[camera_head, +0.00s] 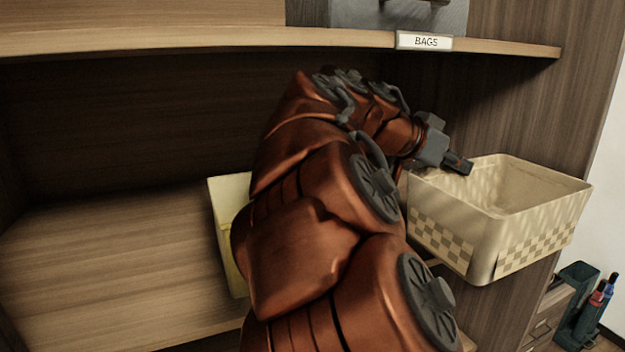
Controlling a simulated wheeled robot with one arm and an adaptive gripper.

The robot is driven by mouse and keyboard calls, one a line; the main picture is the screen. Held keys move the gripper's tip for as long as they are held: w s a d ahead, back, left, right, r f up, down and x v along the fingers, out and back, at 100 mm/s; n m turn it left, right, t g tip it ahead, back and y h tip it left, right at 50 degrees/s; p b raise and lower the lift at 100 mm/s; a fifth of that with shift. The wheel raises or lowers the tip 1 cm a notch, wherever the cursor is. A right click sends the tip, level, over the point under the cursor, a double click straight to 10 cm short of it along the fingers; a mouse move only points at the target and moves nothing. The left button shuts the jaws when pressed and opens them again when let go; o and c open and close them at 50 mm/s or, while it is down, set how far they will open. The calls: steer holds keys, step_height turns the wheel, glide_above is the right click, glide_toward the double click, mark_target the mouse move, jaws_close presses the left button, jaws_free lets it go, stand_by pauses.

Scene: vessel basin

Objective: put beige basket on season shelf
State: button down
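The beige basket (540,236) is at the right, with a checkered band on its sides. It looks empty, though its floor is only partly visible. It is tilted in the picture and appears to hang in front of the shelving's right side panel, with no support visible below it. My gripper (456,163) is at its left rear rim, with one dark finger over the inner side of the wall. It appears shut on that rim; the other finger is hidden. No label reading "season" is visible. A wooden shelf board (110,265) spans the lower left.
An upper shelf (200,40) with a "BAGS" label (425,41) holds a grey box (395,14). A yellow item (231,225) is partly hidden behind my arm. The lower board's left part is clear. A dark green holder (578,320) with pens stands at the lower right.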

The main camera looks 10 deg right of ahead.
steer(key=w+a+p, duration=0.3)
steer(key=w+p, duration=0.4)
steer(key=w, duration=1)
steer(key=shift+w+a, duration=0.15)
steer(key=shift+w, duration=0.15)
steer(key=shift+f, duration=0.1)
step_height(320, 180, down, 3)
steer(key=shift+f+p, duration=0.1)
steer(key=shift+p, duration=0.8)
steer(key=shift+f, duration=0.2)
steer(key=c, duration=1.3)
jaws_free()
steer(key=shift+r, duration=0.25)
